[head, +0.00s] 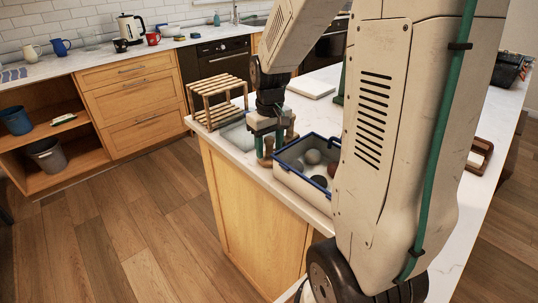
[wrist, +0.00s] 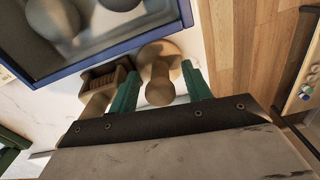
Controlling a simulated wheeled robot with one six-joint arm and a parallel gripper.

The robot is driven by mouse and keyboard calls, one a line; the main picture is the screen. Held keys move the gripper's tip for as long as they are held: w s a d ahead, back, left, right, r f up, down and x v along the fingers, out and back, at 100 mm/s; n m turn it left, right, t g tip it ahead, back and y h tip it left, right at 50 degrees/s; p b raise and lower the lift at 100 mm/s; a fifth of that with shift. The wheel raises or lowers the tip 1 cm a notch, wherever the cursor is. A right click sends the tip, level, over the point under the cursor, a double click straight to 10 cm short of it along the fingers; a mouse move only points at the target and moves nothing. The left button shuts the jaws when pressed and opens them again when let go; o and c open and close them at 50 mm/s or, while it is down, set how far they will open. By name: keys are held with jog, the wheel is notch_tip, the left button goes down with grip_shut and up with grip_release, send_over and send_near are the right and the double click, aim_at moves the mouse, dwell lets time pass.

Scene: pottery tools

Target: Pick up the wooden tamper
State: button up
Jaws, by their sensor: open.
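The wooden tamper (wrist: 160,84) stands on the white counter, with a round wide end and a narrower rounded handle end towards me in the wrist view. My gripper (wrist: 158,76) is open, with one green finger on each side of the tamper. I cannot tell whether either finger touches it. In the head view my gripper (head: 269,145) points down at the counter beside the box, and the tamper (head: 267,153) shows only partly between the fingers.
A blue-rimmed box (head: 297,184) with several grey balls stands close beside the tamper. A wooden rack (head: 213,103) stands behind at the left. The counter edge and floor are near.

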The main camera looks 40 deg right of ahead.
jog(key=shift+f, duration=0.3)
grip_shut()
jog(key=shift+r, duration=0.1)
